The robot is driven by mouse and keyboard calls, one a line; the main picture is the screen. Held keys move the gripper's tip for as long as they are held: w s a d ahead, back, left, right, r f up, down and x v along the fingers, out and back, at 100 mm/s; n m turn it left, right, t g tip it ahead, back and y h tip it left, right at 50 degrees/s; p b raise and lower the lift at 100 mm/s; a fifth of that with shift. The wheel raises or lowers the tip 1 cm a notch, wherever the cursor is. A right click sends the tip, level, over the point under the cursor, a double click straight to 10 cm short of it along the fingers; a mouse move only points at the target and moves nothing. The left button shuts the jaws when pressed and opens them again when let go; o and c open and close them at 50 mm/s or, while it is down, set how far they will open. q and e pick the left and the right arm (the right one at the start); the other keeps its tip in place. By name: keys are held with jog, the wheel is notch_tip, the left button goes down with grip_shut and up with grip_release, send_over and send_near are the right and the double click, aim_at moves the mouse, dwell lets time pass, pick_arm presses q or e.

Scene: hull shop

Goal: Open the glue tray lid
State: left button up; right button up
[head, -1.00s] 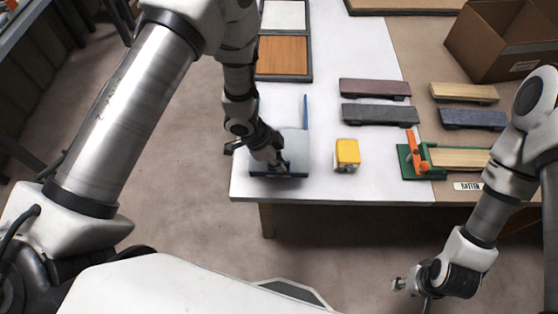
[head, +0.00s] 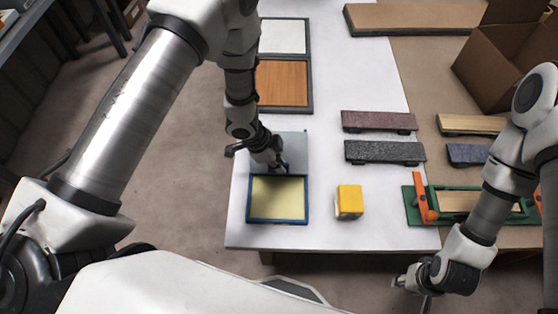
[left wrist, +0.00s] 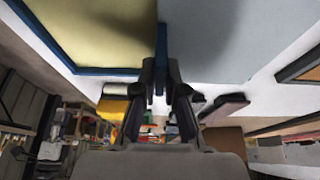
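The glue tray (head: 249,205) has a blue rim and sits on the white table near its front edge. Its inside shows pale yellow. The grey lid (head: 293,145) lies tipped back behind the tray. My left gripper (head: 281,166) is low over the lid, near the tray's back edge. In the left wrist view its fingers (left wrist: 161,80) are close together, with a blue strip seen between them; whether they grip it is unclear. My right gripper (head: 401,281) is away from the table at the lower right, too small to read.
A yellow block (head: 349,201) stands right of the tray. Sanding blocks (head: 384,152) and a green fixture with orange clamps (head: 412,209) lie further right. Framed panels (head: 283,83) are behind the lid. A cardboard box (head: 500,70) stands at the back right.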

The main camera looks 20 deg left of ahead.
pick_arm(q)
jog(key=o, duration=0.4)
jog(key=shift+w+a+f, duration=0.1)
jog(key=shift+w+a, duration=0.05)
jog(key=shift+w, duration=0.05)
jog(key=v, duration=1.2)
